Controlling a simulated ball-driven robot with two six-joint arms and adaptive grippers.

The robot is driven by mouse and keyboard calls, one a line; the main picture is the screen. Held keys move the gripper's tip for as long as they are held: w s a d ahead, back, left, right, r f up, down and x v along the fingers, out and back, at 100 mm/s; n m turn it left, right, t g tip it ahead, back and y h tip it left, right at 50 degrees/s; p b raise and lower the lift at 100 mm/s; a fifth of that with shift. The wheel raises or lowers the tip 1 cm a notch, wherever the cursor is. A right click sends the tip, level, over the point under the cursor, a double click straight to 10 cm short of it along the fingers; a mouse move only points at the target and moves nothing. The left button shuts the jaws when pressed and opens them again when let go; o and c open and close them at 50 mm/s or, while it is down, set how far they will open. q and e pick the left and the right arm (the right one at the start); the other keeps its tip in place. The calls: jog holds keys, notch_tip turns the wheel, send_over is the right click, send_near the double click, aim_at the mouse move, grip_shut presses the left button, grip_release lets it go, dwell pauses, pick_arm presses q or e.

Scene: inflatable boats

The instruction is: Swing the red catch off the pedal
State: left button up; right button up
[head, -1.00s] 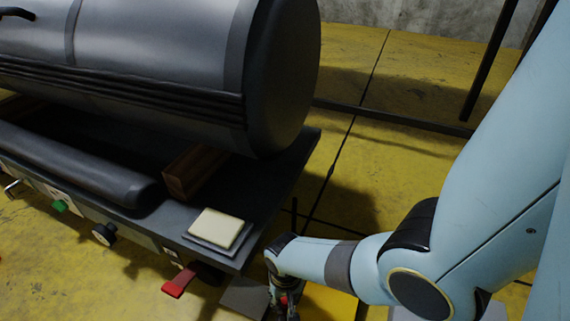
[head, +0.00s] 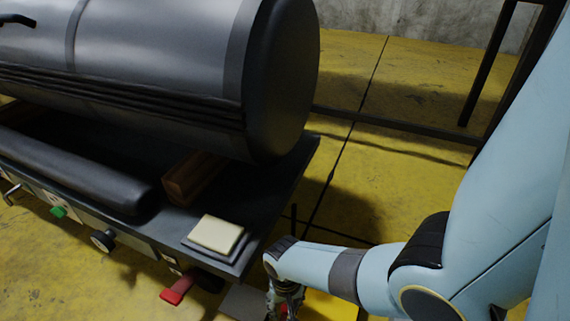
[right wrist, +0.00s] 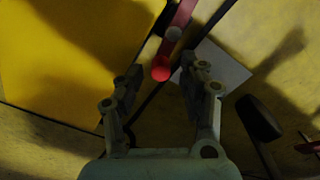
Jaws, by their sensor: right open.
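In the right wrist view a red bar with a round red end (right wrist: 161,73), which looks like the catch, reaches down from the top edge. Its round end shows between the fingertips of my right gripper (right wrist: 160,82), which is open; I cannot tell whether they touch. A pale grey plate (right wrist: 222,66), perhaps the pedal, lies to the right of the bar. In the head view the grey plate (head: 243,301) shows beside my right gripper (head: 285,298) at the bottom edge, and the catch is mostly hidden by the gripper. My left gripper is out of view.
A dark bench (head: 270,205) carries a large grey cylinder (head: 160,60) and a cream pad (head: 217,233). On its front are a red lever (head: 177,290), a black knob (head: 103,240) and a green knob (head: 58,212). A bright yellow panel (right wrist: 60,50) lies left of the bar.

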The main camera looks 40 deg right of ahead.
jog(key=shift+r, duration=3.5)
